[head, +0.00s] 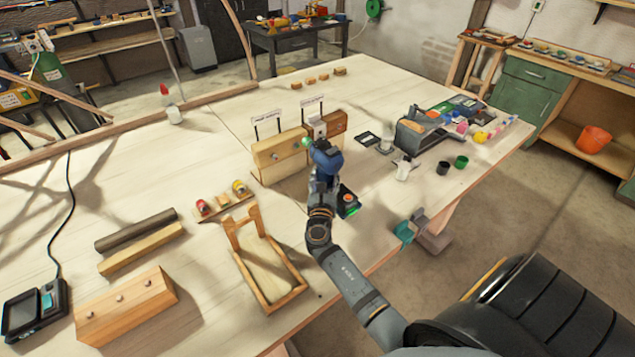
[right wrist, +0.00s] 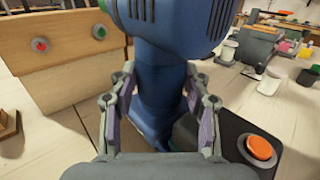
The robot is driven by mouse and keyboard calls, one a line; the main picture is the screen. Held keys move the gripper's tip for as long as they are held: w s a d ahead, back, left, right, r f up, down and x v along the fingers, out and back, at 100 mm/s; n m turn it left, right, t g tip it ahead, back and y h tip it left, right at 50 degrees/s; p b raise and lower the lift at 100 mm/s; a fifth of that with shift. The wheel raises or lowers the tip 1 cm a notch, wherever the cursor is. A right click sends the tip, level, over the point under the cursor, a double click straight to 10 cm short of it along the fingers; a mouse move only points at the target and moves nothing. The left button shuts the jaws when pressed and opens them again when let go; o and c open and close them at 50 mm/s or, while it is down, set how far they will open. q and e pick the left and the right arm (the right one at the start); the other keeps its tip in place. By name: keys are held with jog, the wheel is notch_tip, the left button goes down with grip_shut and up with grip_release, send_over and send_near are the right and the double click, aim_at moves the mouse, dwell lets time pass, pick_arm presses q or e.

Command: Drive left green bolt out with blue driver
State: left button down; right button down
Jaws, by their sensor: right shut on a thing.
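My right gripper (right wrist: 160,100) is shut on the handle of a blue driver (right wrist: 178,25). The driver also shows in the head view (head: 327,158), in front of the wooden blocks. Its bit is hidden from the wrist view. The left wooden block (right wrist: 75,75) carries a red-marked bolt (right wrist: 40,44) on its left and a green bolt (right wrist: 99,32) on its right. The green one shows in the head view (head: 305,142), close to the driver's front; I cannot tell if they touch. My left gripper is not in view.
A second wooden block (head: 337,121) stands just right. A black base with an orange button (right wrist: 260,148) lies below the driver. A wooden frame (head: 268,268) lies at the front. Cups (head: 461,162) and a grey toolbox (head: 415,132) stand right. The table's back is mostly clear.

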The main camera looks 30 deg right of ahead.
jog(key=f+b, duration=0.2)
jog(key=w+f+b, duration=0.1)
jog(key=f+b, duration=0.1)
jog(key=shift+a+f, duration=0.1)
jog(key=shift+f, duration=0.1)
jog(key=shift+w+b, duration=0.65)
jog(key=shift+w, duration=0.6)
jog(key=shift+a+r, duration=0.1)
